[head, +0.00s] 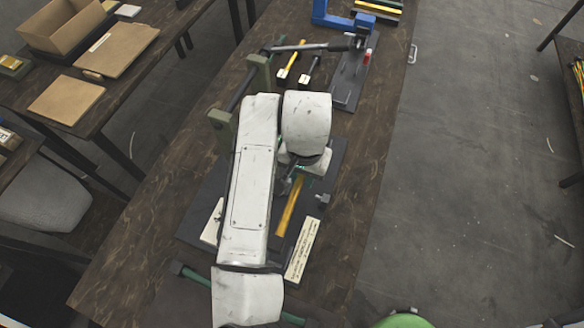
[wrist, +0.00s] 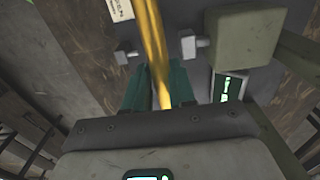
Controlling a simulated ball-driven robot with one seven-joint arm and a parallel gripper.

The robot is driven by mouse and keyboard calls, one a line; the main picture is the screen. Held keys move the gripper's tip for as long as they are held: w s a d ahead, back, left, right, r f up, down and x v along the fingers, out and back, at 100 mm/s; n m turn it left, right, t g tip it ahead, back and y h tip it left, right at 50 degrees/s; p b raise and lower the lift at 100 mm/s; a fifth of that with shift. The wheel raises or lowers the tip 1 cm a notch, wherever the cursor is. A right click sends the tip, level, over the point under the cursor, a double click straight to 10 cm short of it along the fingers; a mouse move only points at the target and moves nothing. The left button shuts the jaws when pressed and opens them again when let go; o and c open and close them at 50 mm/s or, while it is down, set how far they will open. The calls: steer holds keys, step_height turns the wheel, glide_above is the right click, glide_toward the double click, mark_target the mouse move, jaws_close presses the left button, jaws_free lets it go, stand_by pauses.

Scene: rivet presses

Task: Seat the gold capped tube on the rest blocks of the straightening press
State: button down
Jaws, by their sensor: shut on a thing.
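The gold tube (head: 290,205) slants over the dark base plate (head: 335,165) of the press in the head view. In the wrist view the gold tube (wrist: 152,40) runs up from between the green fingers of my gripper (wrist: 160,88), which is shut on it. In the head view my arm hides most of my gripper (head: 297,180) and the tube's far end. Small grey blocks (wrist: 194,44) with posts show on the plate on both sides of the tube in the wrist view. I cannot tell whether the tube touches them.
An olive-green press frame (head: 221,120) with a long bar stands left of my arm. A labelled strip (head: 302,250) lies near the plate's front right. Behind are hammers (head: 291,60) and a blue press (head: 340,18). Another table with cardboard (head: 66,99) stands at left.

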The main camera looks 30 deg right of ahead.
mark_target(301, 197)
stand_by(0.3)
steer(key=shift+f+b, duration=2.7)
steer(key=shift+f, duration=1)
steer(key=shift+f+b, duration=0.45)
steer(key=shift+f, duration=0.25)
steer(key=c, duration=0.9)
jaws_free()
steer(key=shift+o, duration=0.2)
step_height(301, 197, up, 11)
steer(key=shift+f, duration=0.1)
steer(key=shift+s, duration=0.15)
